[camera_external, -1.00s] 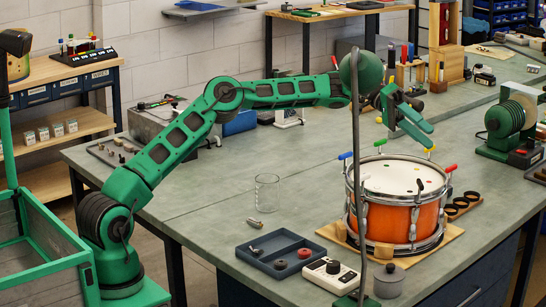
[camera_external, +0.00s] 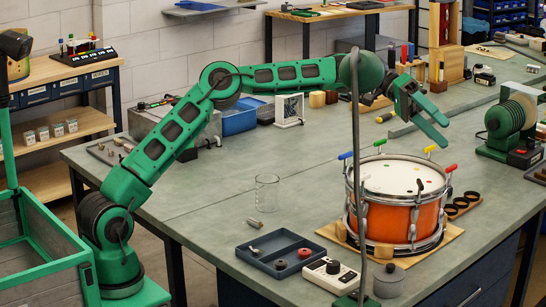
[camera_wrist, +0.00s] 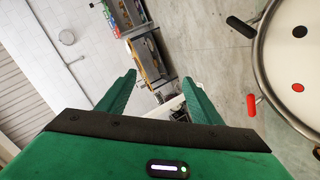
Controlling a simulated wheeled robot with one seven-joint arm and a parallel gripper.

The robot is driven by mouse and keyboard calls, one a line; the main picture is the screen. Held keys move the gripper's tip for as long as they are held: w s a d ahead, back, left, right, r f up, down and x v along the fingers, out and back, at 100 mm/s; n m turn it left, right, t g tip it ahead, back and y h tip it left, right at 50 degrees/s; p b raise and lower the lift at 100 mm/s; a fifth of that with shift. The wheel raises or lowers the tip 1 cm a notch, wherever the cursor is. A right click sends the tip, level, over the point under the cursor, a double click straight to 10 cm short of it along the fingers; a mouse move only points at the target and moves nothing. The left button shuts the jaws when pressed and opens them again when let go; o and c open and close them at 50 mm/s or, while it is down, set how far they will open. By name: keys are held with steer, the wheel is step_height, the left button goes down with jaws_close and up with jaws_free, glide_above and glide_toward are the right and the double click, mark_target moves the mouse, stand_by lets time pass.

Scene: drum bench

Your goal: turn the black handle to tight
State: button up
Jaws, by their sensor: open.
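An orange drum (camera_external: 385,222) with a white head stands on a wooden board. Its black handle (camera_external: 420,185) rises at the near rim in the external view. In the wrist view the black handle (camera_wrist: 241,27) juts from the drum's edge (camera_wrist: 262,62) at upper right. The red handle (camera_wrist: 251,105) shows below it there. My gripper (camera_external: 442,132) is open and empty, above and behind the drum's far right side, apart from the handles. In the wrist view my gripper's two fingers (camera_wrist: 160,80) are spread with nothing between them.
Blue (camera_external: 346,155), green (camera_external: 380,142), yellow (camera_external: 430,149) and red (camera_external: 450,168) handles ring the drum. A lamp-like post (camera_external: 356,200) stands in front. A green spool machine (camera_external: 508,120) is at right. A glass beaker (camera_external: 267,192) stands left. The bench between beaker and drum is clear.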

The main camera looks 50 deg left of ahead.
steer(key=s+d+f+m+t+y, duration=0.1)
steer(key=s+d+f+t+y, duration=0.25)
steer(key=s, duration=0.55)
steer(key=s+a+r+t, duration=0.2)
steer(key=a+r+t, duration=0.1)
steer(key=a+t, duration=0.65)
steer(key=g+y, duration=0.1)
steer(key=g, duration=0.1)
glide_toward(418, 182)
steer(key=shift+m, duration=0.3)
steer(key=x, duration=1)
steer(key=shift+w+d+f, duration=0.25)
steer(key=shift+c, duration=0.3)
steer(key=c, duration=1)
